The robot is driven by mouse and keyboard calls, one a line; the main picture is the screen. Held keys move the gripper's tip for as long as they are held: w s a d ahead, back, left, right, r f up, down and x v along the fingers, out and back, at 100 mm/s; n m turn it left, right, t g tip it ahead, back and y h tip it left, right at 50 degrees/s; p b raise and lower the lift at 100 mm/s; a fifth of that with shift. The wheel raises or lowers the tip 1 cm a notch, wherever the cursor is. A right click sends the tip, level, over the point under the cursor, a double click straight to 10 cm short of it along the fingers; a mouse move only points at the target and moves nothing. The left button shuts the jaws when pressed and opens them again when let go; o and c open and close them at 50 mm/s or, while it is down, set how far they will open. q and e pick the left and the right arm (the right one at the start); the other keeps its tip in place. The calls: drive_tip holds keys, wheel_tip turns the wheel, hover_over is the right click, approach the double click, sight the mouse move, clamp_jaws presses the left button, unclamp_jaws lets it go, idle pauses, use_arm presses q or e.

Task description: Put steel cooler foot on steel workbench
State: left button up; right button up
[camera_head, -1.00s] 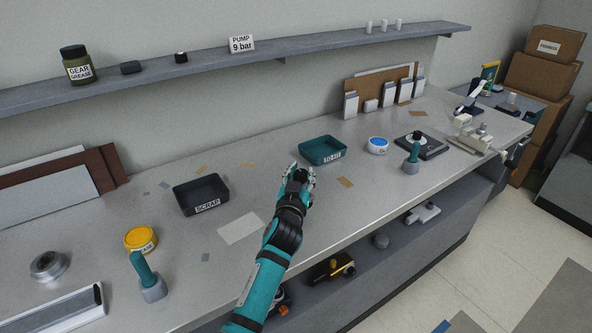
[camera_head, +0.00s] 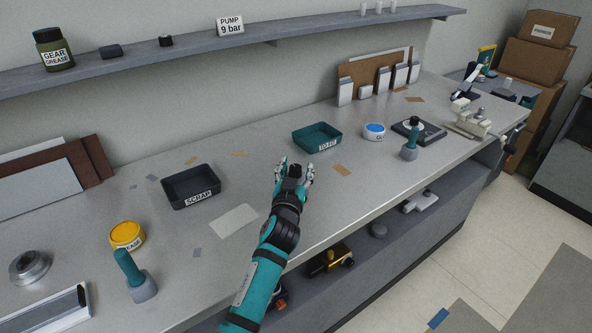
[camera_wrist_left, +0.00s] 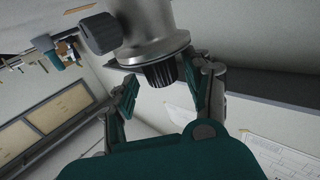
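My left gripper (camera_head: 294,172) is over the middle of the steel workbench (camera_head: 260,190), in front of the teal tray. In the left wrist view, its two fingers (camera_wrist_left: 163,82) flank the black ribbed end of a steel cylinder with a dark side knob. This looks like the steel cooler foot (camera_wrist_left: 155,28), held beyond the fingertips and cut off by the top edge. In the head view the fingers mostly hide it, and I cannot tell its height above the bench. My right gripper is not in view.
A teal tray (camera_head: 317,148), black scrap tray (camera_head: 192,203), yellow grease tin (camera_head: 127,238) and white-blue tin (camera_head: 374,136) stand on the bench. A teal-handled tool (camera_head: 411,153) stands right. A white sheet (camera_head: 234,221) lies left of the gripper.

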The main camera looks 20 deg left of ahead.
use_arm(q)
drive_tip(key=shift+w+a+f, duration=0.1)
drive_tip(key=shift+w, duration=0.05)
drive_tip(key=s+d+b, duration=0.1)
drive_tip(key=s+d, duration=0.1)
drive_tip(key=s, duration=1)
